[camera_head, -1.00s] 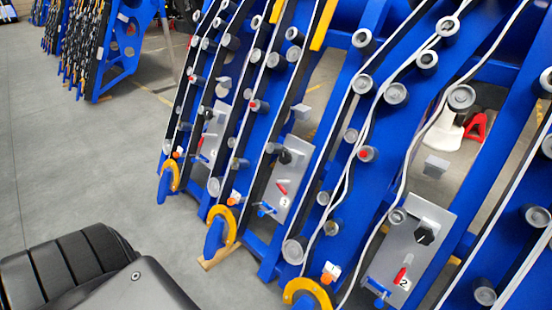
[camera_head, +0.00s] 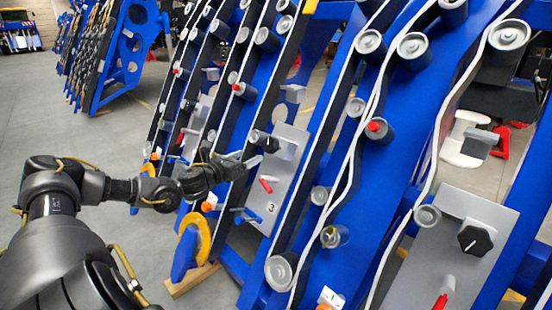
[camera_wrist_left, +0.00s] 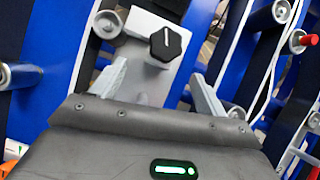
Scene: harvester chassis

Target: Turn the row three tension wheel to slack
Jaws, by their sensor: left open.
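The row three panel (camera_head: 288,163) is a grey plate marked 3, with a black wheel (camera_head: 264,141) near its top and a red lever (camera_head: 265,184) below. In the left wrist view the black wheel (camera_wrist_left: 168,43) shows face on, with a short white line on it. My left gripper (camera_head: 244,158) reaches in from the left close to the wheel. In the left wrist view my left gripper (camera_wrist_left: 160,72) is open and empty; the wheel appears beyond and between the fingertips, apart from them. My right gripper is not in view.
Blue slanted frames with grey rollers and white belts flank the panel. A second grey panel (camera_head: 430,260) with its own black knob (camera_head: 475,239) stands at right. A blue handle (camera_head: 249,215) and an orange hook (camera_head: 200,235) sit low. Open floor (camera_head: 45,125) lies left.

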